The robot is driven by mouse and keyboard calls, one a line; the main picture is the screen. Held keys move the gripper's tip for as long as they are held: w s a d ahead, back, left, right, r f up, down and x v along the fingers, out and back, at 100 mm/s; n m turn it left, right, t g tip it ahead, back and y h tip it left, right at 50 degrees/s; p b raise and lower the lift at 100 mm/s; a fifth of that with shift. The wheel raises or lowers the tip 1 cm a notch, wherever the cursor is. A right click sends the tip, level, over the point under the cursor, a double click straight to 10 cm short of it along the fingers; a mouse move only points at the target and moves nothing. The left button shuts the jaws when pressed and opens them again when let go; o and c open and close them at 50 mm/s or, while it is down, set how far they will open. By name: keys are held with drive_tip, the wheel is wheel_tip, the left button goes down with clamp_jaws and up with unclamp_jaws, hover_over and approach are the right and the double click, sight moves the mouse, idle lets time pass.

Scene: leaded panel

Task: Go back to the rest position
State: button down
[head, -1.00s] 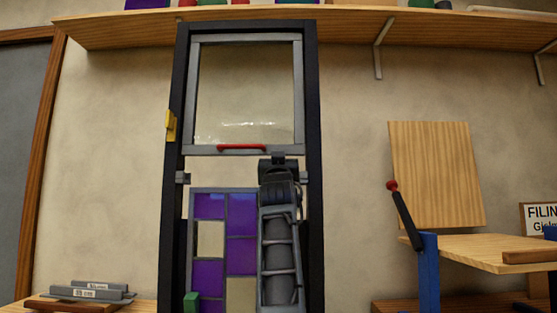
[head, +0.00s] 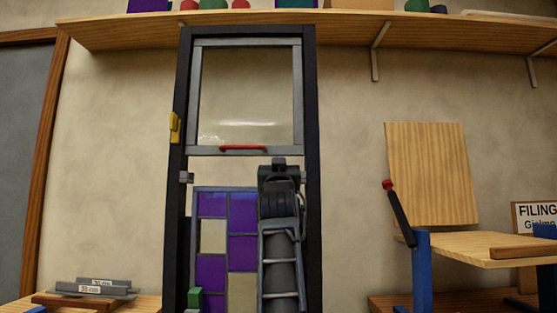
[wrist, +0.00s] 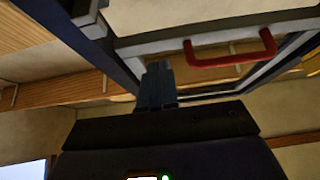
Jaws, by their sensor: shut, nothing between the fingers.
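My gripper (head: 279,164) is in front of the lower right part of a tall dark frame, just below a sash with a red handle. In the wrist view my gripper (wrist: 158,70) shows as a dark block with its fingers together and nothing between them. The clear glass sash (head: 246,95) sits in the upper half of the dark frame (head: 312,110). Its red handle (head: 243,148) also shows in the wrist view (wrist: 230,55), to the right of my fingers and apart from them. The leaded panel (head: 242,215) of purple and cream panes stands below, partly hidden by my arm.
A wooden shelf (head: 345,32) runs above the frame. A yellow latch (head: 175,127) is on the frame's left side. Grey bars (head: 92,288) lie at lower left. A wooden board (head: 425,172) and a blue stand with a dark lever (head: 400,218) are at right.

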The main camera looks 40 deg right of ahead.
drive_tip(key=f+v, duration=0.1)
drive_tip(key=v, duration=0.6)
drive_tip(key=shift+w+b, duration=0.3)
drive_tip(key=shift+b, duration=0.05)
drive_tip(key=shift+d+f, duration=0.15)
